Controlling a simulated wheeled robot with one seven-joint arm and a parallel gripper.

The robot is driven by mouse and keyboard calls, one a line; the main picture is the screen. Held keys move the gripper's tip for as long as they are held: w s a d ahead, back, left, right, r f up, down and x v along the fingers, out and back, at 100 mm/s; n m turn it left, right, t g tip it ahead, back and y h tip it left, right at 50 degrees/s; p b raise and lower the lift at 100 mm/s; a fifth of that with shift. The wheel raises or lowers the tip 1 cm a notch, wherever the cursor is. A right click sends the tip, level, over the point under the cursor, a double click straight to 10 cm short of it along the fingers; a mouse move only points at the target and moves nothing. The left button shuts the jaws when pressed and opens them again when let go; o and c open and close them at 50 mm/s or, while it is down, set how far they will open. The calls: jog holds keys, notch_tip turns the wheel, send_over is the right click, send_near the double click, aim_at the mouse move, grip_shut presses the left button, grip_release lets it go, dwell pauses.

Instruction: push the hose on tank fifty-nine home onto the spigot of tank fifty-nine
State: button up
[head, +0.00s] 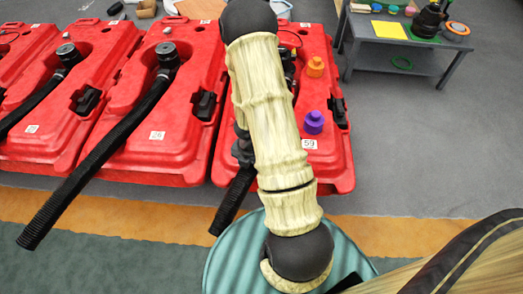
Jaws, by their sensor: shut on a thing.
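Tank fifty-nine (341,170) is the red tank at the right of the row, with a white 59 label (309,144) near its front. Its black ribbed hose (230,203) shows below and left of my arm, its free end hanging past the tank's front edge. My arm covers the hose's upper part and the spigot, so how far the hose sits on it cannot be seen. My gripper (242,149) shows only as dark parts at the left edge of my arm, over the hose, and is shut on it. Its fingertips are hidden.
Other red tanks (140,165) stand to the left, one with a long black hose (95,160) reaching over the floor. An orange cap (315,67) and a purple cap (314,122) sit on tank fifty-nine. A grey table (400,62) stands back right; floor between is clear.

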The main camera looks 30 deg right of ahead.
jog(key=shift+w+d, duration=0.15)
dwell(0.5)
jog(key=o, duration=1.6)
jog(key=shift+o, duration=0.2)
jog(key=shift+r, duration=0.1)
jog(key=shift+r+p, duration=3.4)
jog(key=shift+p, duration=0.35)
jog(key=shift+r, duration=0.1)
notch_tip(320, 180, up, 7)
jog(key=p, duration=0.7)
